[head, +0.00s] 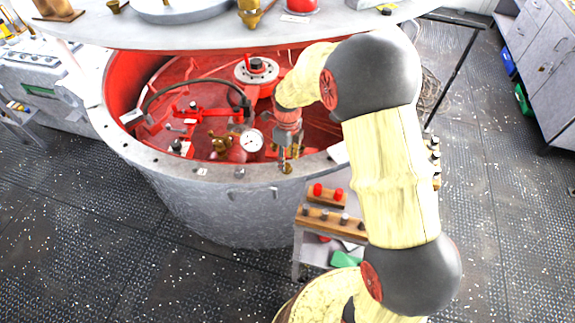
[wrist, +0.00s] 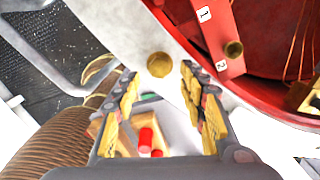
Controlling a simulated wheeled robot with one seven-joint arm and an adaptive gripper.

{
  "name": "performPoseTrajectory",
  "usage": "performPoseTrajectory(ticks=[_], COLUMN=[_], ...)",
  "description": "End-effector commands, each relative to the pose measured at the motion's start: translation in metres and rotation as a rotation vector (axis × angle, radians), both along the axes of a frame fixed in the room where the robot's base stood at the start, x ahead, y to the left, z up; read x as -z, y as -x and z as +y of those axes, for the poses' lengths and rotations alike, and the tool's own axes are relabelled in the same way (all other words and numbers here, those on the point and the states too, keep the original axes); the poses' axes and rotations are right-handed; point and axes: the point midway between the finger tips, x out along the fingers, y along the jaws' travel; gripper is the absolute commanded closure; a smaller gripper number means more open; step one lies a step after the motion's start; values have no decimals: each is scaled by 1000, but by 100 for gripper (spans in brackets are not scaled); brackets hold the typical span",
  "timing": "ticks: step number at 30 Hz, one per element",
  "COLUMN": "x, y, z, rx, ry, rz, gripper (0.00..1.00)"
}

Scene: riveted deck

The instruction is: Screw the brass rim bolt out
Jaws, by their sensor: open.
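The brass rim bolt (head: 287,169) sits on the grey rim of the round vat, at its front right in the head view. In the wrist view its round head (wrist: 158,65) lies just beyond and between my fingertips. My gripper (head: 287,155) hangs over the rim close to the bolt; the wrist view shows its two yellow-padded fingers (wrist: 160,80) spread apart with nothing gripped. The gap between fingertips and bolt is hard to judge. The bolt's shank is hidden.
The vat's red interior (head: 190,105) holds a gauge (head: 251,140), hose and valves. A large pale lid (head: 160,34) hangs above. A red bracket labelled 1 and 2 (wrist: 205,35) is near the fingers. A small bench with red-topped items (head: 325,196) stands below.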

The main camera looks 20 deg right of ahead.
Motion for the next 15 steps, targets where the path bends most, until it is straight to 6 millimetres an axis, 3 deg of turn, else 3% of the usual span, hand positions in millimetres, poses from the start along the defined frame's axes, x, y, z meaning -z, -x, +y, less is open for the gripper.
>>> performPoseTrajectory(ticks=[6,15], x=[28,34], y=[0,0], z=[0,0], rx=[-1,-2], ry=[0,0], rz=[0,-1], gripper=[58,58])
